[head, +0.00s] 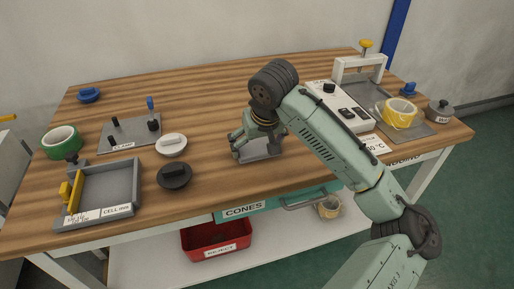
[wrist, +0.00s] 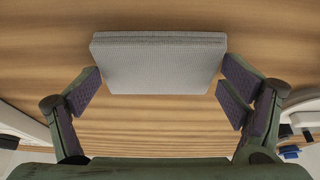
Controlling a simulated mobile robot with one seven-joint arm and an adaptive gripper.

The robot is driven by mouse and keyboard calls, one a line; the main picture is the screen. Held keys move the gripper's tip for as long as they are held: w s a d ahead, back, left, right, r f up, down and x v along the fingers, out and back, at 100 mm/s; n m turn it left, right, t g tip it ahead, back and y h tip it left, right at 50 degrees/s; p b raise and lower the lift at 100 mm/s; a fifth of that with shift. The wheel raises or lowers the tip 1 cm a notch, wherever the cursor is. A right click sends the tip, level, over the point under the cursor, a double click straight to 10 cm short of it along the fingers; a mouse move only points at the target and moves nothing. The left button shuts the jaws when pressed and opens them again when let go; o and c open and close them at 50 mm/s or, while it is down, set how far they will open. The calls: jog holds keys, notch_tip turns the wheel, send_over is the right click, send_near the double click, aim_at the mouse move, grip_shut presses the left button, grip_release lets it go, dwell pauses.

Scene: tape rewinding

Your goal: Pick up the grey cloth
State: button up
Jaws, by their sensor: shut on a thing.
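The grey cloth (head: 262,149) is a flat, folded rectangle near the middle of the wooden table, towards the front. In the wrist view the grey cloth (wrist: 160,64) lies between the two fingers of my gripper (wrist: 162,87), with its ridged face towards the camera. My gripper (head: 257,146) points down and is shut on the cloth, with one finger at each side edge. Whether the cloth is clear of the wood or still rests on it is hard to tell. My gripper partly hides it in the head view.
Left of the cloth are a black disc (head: 174,176), a white disc (head: 171,145), a clamp plate (head: 123,137) and a grey tray (head: 136,178). A white device (head: 339,110) and a yellow tape roll (head: 398,112) stand right. A red bin (head: 216,238) sits below.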

aim_at(255, 145)
jog(key=shift+r, duration=0.85)
jog(key=shift+b+v, duration=0.5)
jog(key=shift+v, duration=0.45)
jog(key=s+r+b, duration=0.1)
jog(key=s, duration=1.4)
jog(key=shift+s+d+r, duration=0.15)
jog(key=shift+d+r, duration=0.1)
jog(key=shift+d, duration=0.15)
jog(key=o, duration=0.4)
jog(key=c, duration=0.3)
jog(key=shift+c, duration=0.2)
